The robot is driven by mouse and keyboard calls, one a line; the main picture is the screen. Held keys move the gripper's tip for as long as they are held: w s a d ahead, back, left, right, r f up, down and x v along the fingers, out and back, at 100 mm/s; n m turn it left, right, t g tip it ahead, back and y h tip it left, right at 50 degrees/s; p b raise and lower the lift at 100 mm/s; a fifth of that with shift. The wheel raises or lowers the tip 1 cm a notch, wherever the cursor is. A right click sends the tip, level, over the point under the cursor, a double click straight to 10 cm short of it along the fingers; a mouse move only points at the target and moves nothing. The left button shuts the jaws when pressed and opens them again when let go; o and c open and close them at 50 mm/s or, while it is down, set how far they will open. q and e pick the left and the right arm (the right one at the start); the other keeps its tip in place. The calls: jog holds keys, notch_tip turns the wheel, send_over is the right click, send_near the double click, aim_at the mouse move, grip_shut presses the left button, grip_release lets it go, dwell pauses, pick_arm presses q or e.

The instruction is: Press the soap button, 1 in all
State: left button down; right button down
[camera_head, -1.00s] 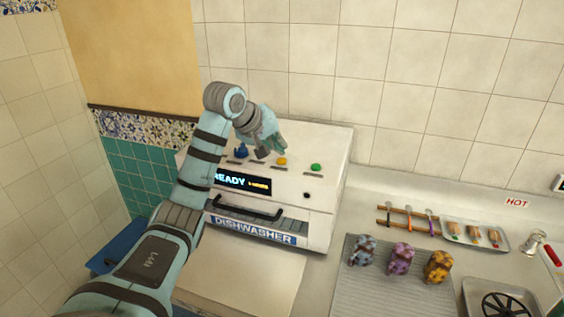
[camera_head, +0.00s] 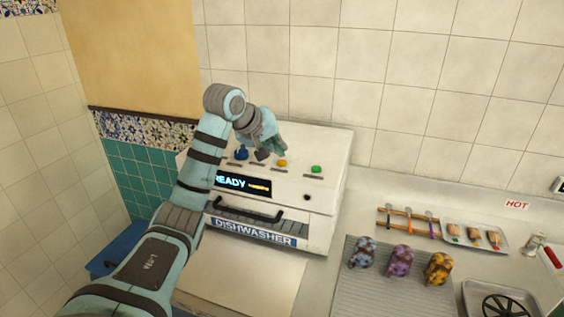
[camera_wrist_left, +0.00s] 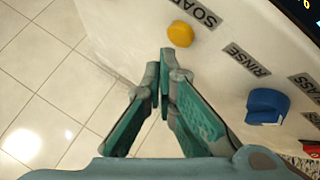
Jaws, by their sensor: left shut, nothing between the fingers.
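The yellow button (camera_head: 282,163) sits in the row on the dishwasher's sloped top. In the left wrist view the yellow button (camera_wrist_left: 180,34) is beside the SOAP label (camera_wrist_left: 196,11). My left gripper (camera_head: 281,152) is shut and empty, pointing down at the panel close to the yellow button. In the left wrist view its fingertips (camera_wrist_left: 164,60) appear just below the yellow button, with a visible gap in the picture. I cannot tell the height above the panel. My right gripper is not in view.
The dishwasher display (camera_head: 243,184) reads READY. Several patterned objects stand on the counter at right.

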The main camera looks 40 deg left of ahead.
aim_at(279, 161)
pick_arm(q)
jog(key=shift+f, duration=0.15)
jog(key=shift+f, duration=0.3)
jog(key=shift+f, duration=0.45)
dwell(0.8)
jog(key=shift+r+p, duration=0.9)
jog(key=shift+p, duration=0.15)
notch_tip(279, 161, up, 5)
jog(key=p, duration=0.6)
jog(key=shift+r, duration=0.1)
